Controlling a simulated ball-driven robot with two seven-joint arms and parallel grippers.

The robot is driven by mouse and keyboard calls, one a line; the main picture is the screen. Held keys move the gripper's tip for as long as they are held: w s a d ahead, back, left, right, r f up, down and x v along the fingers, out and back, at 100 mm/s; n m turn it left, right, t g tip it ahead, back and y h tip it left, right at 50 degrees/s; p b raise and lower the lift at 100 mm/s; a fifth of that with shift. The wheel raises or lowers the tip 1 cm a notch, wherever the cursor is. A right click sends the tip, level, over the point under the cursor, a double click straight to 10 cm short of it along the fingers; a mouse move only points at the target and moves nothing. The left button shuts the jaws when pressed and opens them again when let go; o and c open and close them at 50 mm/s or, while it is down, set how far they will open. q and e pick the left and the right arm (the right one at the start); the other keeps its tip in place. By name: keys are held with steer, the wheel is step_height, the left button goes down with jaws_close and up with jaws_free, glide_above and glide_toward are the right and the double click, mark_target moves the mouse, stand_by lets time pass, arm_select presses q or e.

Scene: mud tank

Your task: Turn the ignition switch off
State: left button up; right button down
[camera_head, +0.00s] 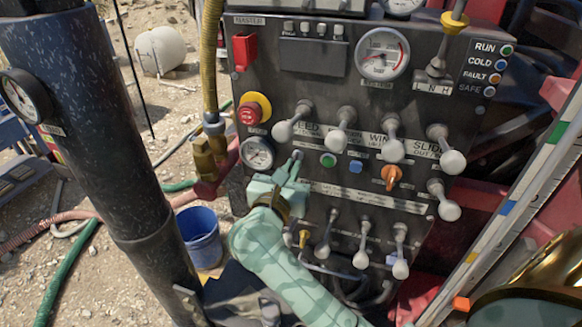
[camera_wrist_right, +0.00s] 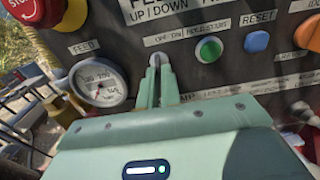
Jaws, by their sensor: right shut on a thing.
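The ignition switch (camera_head: 297,155) is a small grey key-like switch on the dark control panel (camera_head: 330,215), left of a green button. In the wrist view the ignition switch (camera_wrist_right: 158,60) sits under a label that seems to read off, on, hold, start. My right gripper (camera_head: 292,170) reaches up to it from below and is shut on it. In the wrist view the fingers of the right gripper (camera_wrist_right: 159,88) hide most of the switch, so its exact turn cannot be told. My left gripper is not in view.
The green button (camera_head: 328,160), blue reset button (camera_head: 356,166) and orange knob (camera_head: 391,176) lie right of the switch. A small gauge (camera_head: 258,153) and red stop button (camera_head: 251,112) are left. White-knobbed levers (camera_head: 343,130) stick out above. A black column (camera_head: 95,120) stands left.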

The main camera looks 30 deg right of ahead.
stand_by(0.4)
steer(key=c, duration=1.6)
jaws_free()
steer(key=shift+w+d, duration=0.1)
steer(key=shift+f, duration=0.1)
